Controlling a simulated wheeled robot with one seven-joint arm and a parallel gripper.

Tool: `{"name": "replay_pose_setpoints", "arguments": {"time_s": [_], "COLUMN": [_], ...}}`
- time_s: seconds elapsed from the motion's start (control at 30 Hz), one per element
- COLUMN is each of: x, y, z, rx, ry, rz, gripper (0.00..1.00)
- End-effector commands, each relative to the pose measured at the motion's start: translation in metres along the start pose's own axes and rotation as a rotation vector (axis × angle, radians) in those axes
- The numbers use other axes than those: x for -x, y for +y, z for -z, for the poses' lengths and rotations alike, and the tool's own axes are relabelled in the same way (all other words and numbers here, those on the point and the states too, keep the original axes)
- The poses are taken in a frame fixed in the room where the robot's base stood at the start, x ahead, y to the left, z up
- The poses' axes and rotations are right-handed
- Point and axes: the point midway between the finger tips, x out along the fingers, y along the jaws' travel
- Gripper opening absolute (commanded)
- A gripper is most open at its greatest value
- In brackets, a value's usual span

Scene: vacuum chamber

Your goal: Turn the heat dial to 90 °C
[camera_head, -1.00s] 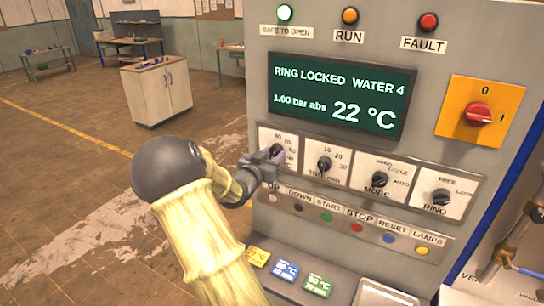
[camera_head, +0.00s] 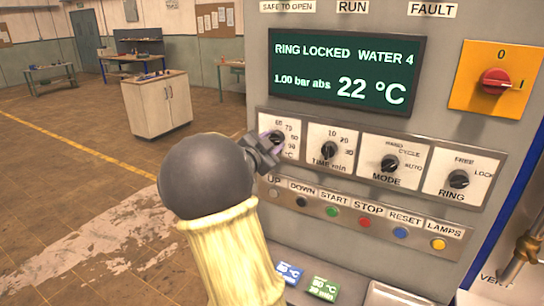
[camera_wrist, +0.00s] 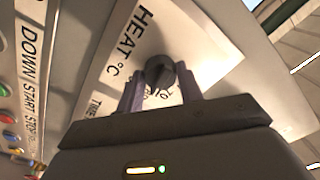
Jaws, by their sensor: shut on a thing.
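The heat dial (camera_head: 277,137) is a dark round knob on a white plate at the left end of the control panel's dial row. It also shows in the wrist view (camera_wrist: 158,72), below the printed HEAT °C label. My gripper (camera_head: 266,147) is at this dial, and in the wrist view (camera_wrist: 160,84) its two fingers are closed on opposite sides of the knob. Numbers around the knob are partly hidden by the fingers; a 70 shows near the right finger. I cannot tell exactly which mark the pointer faces. The display (camera_head: 345,70) reads RING LOCKED, WATER 4, 1.00 bar abs, 22 °C.
Time (camera_head: 329,149), mode (camera_head: 390,163) and ring (camera_head: 459,179) dials sit to the right. A row of coloured buttons (camera_head: 364,222) runs below. A red switch (camera_head: 494,81) is on a yellow plate. Coloured cards (camera_head: 322,289) lie underneath. Open floor is at left.

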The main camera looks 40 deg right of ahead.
Motion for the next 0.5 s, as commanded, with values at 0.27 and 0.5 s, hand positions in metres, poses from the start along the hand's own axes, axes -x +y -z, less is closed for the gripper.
{"name": "replay_pose_setpoints", "arguments": {"time_s": [0.27, 0.5], "x": [-0.0004, -0.0006], "y": [0.0034, 0.0023], "z": [-0.0038, -0.0024], "rx": [-0.266, -0.478], "ry": [0.002, 0.002], "rz": [0.002, 0.002], "gripper": [0.13, 0.13]}}
